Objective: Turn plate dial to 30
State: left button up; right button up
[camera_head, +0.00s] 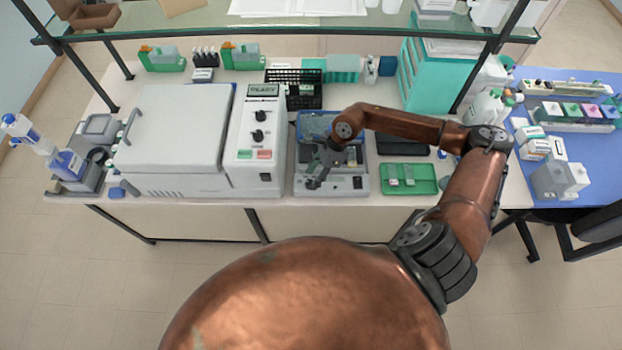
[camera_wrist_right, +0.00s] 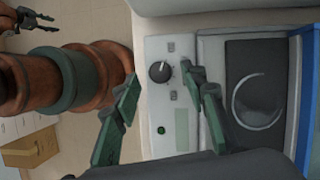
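The plate dial is a black round knob (camera_wrist_right: 160,72) with a white mark, on the pale front panel (camera_wrist_right: 158,50) of the plate device. My right gripper (camera_wrist_right: 158,76) is open in the wrist view, its green fingers apart with the knob showing between the tips. I cannot tell whether they touch it. In the head view my right gripper (camera_head: 316,180) is over the front of the plate device (camera_head: 300,184) and hides the knob. The scale numbers are too small to read. My left gripper (camera_wrist_right: 44,22) is far off at the wrist view's upper left, its fingers apart.
A large grey-white machine (camera_head: 175,130) with its own knobs stands left of the plate device. A green tray (camera_head: 425,182) lies to its right. The device's dark plate (camera_wrist_right: 262,95) and a blue edge (camera_wrist_right: 306,90) lie right of the panel in the wrist view.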

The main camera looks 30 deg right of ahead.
jog(key=w+v, duration=0.1)
jog(key=v, duration=0.8)
jog(key=shift+s+r, duration=0.3)
jog(key=shift+s, duration=0.2)
